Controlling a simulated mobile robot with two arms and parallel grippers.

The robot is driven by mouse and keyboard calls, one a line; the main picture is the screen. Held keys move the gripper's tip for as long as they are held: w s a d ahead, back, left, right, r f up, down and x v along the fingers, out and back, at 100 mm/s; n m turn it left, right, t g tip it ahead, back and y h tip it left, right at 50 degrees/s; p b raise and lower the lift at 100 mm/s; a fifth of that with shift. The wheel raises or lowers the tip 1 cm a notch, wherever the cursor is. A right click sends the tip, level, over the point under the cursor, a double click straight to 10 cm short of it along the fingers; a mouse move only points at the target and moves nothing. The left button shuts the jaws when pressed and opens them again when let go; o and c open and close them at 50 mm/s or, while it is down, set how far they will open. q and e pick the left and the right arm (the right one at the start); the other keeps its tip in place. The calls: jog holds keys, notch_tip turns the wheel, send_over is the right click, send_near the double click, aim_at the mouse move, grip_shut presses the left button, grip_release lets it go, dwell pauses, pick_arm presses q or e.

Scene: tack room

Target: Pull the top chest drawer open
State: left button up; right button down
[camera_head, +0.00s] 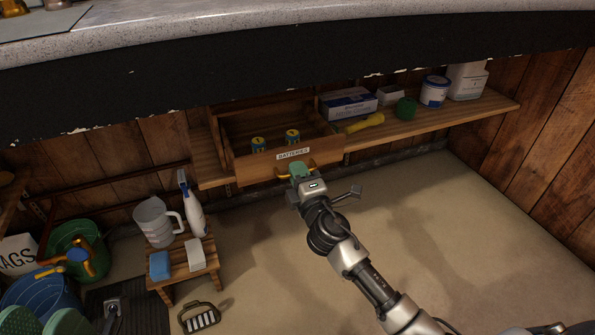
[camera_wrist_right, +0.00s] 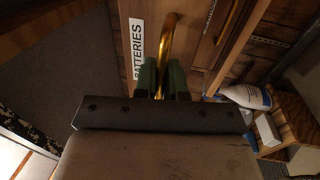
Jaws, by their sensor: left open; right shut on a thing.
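A wooden drawer (camera_head: 241,168) labelled BATTERIES stands open under the counter, its inside showing from above. Two blue-and-yellow batteries (camera_head: 258,144) (camera_head: 292,136) are in it. A brass bar handle (camera_wrist_right: 168,45) is on its front. My right gripper (camera_head: 301,171) is at the drawer front, its green fingers shut around this handle. The fingers also show on both sides of the handle in the right wrist view (camera_wrist_right: 162,80). They hide part of the handle.
A shelf (camera_head: 425,125) beside the drawer holds boxes, a can and a yellow flashlight (camera_head: 362,122). A small stool (camera_head: 184,268) with a jug and spray bottle (camera_head: 191,207) stands at left. The counter (camera_head: 200,25) overhangs the drawer. Floor (camera_head: 440,215) at right is clear.

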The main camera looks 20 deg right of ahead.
jog(key=c, duration=1.2)
grip_release()
jog(key=shift+c, duration=0.2)
jog(key=shift+s, duration=0.1)
jog(key=s+f, duration=0.2)
jog(key=s, duration=0.8)
jog(key=shift+s+d, duration=0.15)
jog(key=shift+s, duration=0.05)
